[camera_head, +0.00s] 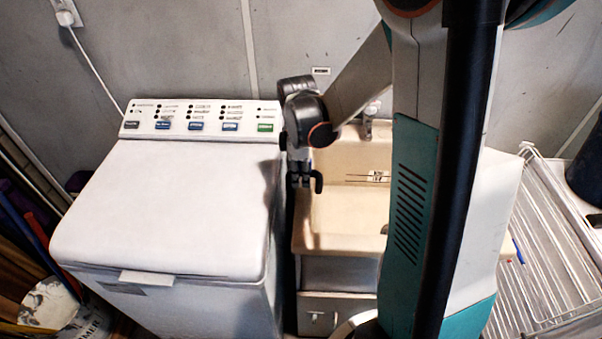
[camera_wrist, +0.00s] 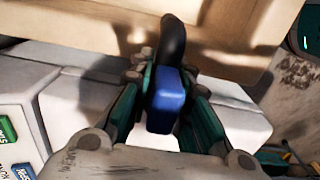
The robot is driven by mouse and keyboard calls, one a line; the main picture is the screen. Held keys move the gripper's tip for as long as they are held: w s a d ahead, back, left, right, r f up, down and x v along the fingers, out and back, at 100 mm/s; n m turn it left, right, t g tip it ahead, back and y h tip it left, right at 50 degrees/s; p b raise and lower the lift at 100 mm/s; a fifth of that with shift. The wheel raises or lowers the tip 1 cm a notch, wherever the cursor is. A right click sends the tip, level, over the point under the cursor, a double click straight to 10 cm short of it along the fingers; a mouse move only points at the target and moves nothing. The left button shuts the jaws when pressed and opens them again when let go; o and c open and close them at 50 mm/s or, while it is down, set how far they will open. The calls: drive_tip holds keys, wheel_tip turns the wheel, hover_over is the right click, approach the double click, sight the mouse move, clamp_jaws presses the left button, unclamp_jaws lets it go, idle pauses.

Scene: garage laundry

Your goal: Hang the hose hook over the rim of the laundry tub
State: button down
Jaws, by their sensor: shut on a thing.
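The laundry tub (camera_head: 335,243) is cream-coloured and stands right of the washing machine. My gripper (camera_head: 300,180) is over the tub's left side. In the wrist view my gripper (camera_wrist: 164,86) is shut on the blue block of the hose hook (camera_wrist: 166,100). The hook's black curved part points away from the gripper, towards the tub. In the head view the hook's dark curve (camera_head: 319,181) shows just right of the fingers. The tub's pale rim (camera_wrist: 225,82) crosses the wrist view behind the hook. I cannot tell whether hook and rim touch.
A white washing machine (camera_head: 165,210) stands close to the tub's left side, with a dark narrow gap between. A tap (camera_head: 368,128) is at the tub's back. A wire drying rack (camera_head: 550,240) stands at the right. My arm hides the tub's right part.

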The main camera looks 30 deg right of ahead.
sight(301, 194)
drive_tip(key=shift+f+b, duration=1.95)
drive_tip(key=shift+f, duration=0.65)
drive_tip(key=shift+f+b, duration=0.3)
drive_tip(key=shift+s+a+f+b, duration=0.2)
drive_tip(key=shift+s+f+b, duration=0.5)
drive_tip(key=shift+b, duration=0.1)
drive_tip(key=shift+w+d+f, duration=0.15)
drive_tip(key=shift+w+f, duration=0.35)
drive_tip(key=shift+w, duration=0.2)
drive_tip(key=shift+c, duration=2.4)
unclamp_jaws()
drive_tip(key=shift+s+r, duration=0.1)
drive_tip(key=shift+r, duration=0.25)
drive_tip(key=shift+r, duration=0.1)
wheel_tip(301, 194, up, 12)
drive_tip(key=shift+f, duration=0.1)
